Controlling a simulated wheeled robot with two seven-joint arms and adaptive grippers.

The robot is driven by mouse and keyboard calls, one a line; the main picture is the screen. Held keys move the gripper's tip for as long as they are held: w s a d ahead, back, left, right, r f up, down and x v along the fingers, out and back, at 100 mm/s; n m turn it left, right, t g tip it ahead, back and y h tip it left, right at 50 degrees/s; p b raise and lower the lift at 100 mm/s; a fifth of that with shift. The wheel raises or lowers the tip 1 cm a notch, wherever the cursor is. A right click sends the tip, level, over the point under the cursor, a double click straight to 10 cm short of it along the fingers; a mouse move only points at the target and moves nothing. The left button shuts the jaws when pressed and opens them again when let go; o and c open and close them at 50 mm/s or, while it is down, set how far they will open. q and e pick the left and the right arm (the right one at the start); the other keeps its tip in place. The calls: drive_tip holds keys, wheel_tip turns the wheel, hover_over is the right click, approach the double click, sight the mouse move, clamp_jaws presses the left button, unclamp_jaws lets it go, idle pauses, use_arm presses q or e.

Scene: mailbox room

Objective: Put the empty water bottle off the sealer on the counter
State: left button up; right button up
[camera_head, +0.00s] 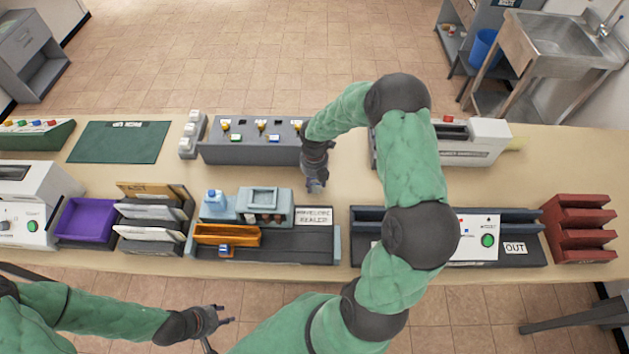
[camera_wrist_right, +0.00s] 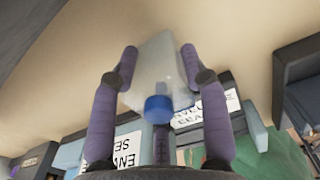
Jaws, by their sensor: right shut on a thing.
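A clear bottle with a blue cap (camera_wrist_right: 158,72) is held between the fingers of my right gripper (camera_wrist_right: 158,62) in the right wrist view. In the head view I cannot make out the held bottle. There my right gripper (camera_head: 316,183) is over the counter (camera_head: 345,170), just behind the envelope sealer (camera_head: 290,243). I cannot tell the held bottle's height above the counter. My left gripper (camera_head: 218,325) is open and empty, in front of the counter.
A grey panel with several knobs (camera_head: 250,152) is behind the sealer. A green mat (camera_head: 120,142), purple tray (camera_head: 87,220) and envelope rack (camera_head: 153,220) are to the left. A red rack (camera_head: 580,230) is at the right. Bare counter shows between the sealer and the grey panel.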

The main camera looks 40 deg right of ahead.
drive_tip(key=o, duration=0.5)
drive_tip(key=shift+f, duration=0.2)
drive_tip(key=o, duration=0.4)
drive_tip(key=shift+o, duration=0.2)
drive_tip(key=shift+r, duration=0.1)
wheel_tip(320, 180, up, 12)
drive_tip(key=shift+w+r+p, duration=0.1)
drive_tip(key=shift+p, duration=0.9)
